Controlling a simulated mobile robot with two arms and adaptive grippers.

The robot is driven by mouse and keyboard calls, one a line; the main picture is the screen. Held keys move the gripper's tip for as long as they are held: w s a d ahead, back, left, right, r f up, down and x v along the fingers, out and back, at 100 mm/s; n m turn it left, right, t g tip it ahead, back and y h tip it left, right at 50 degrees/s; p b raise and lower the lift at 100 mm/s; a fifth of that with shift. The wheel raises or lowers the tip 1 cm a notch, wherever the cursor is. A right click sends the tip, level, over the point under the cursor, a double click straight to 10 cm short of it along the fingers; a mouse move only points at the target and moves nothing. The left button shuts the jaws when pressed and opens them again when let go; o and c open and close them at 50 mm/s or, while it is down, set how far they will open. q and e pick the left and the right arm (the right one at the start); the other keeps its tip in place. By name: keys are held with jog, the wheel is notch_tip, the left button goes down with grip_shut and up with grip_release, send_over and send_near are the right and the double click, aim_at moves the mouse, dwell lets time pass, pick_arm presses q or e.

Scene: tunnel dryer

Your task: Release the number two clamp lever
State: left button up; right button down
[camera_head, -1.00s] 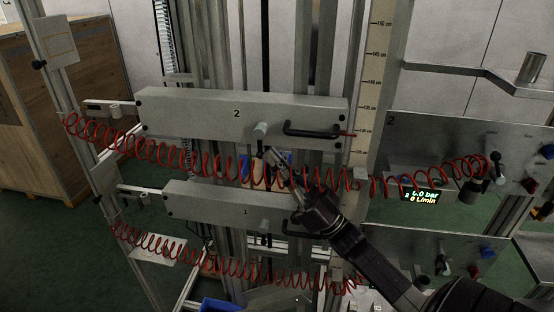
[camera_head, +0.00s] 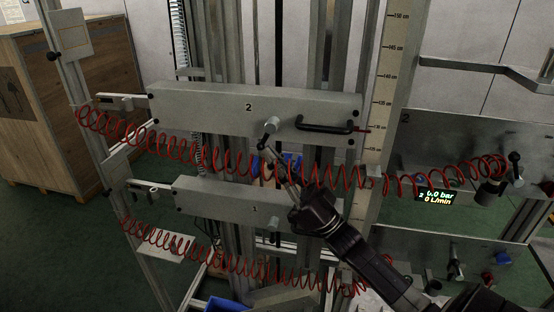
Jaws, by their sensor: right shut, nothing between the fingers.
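The wide grey panel marked 2 (camera_head: 215,112) spans the upright rails in the middle of the view. The number two clamp lever (camera_head: 271,124), a small light-grey handle, sits at its lower edge, left of a black bar handle (camera_head: 324,125). It looks tilted, its lower end to the left. My right gripper (camera_head: 268,149) is shut and empty, reaching up from the lower right. Its fingertips are just below the lever and overlap its lower end in the picture; I cannot tell whether they touch. My left gripper is not in view.
A red coiled hose (camera_head: 335,174) hangs across the front, close to my right gripper. A second panel marked 1 (camera_head: 220,198) sits below. A lit display (camera_head: 437,197) shows 0 L/min; its bar reading is unclear. A wooden crate (camera_head: 75,110) stands at left.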

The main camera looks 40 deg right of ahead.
jog(key=shift+w+a, duration=0.1)
dwell(0.5)
jog(key=s+d+f, duration=0.2)
jog(key=s+d, duration=0.4)
jog(key=s, duration=0.6)
jog(key=shift+s+d, duration=0.15)
jog(key=shift+d, duration=0.25)
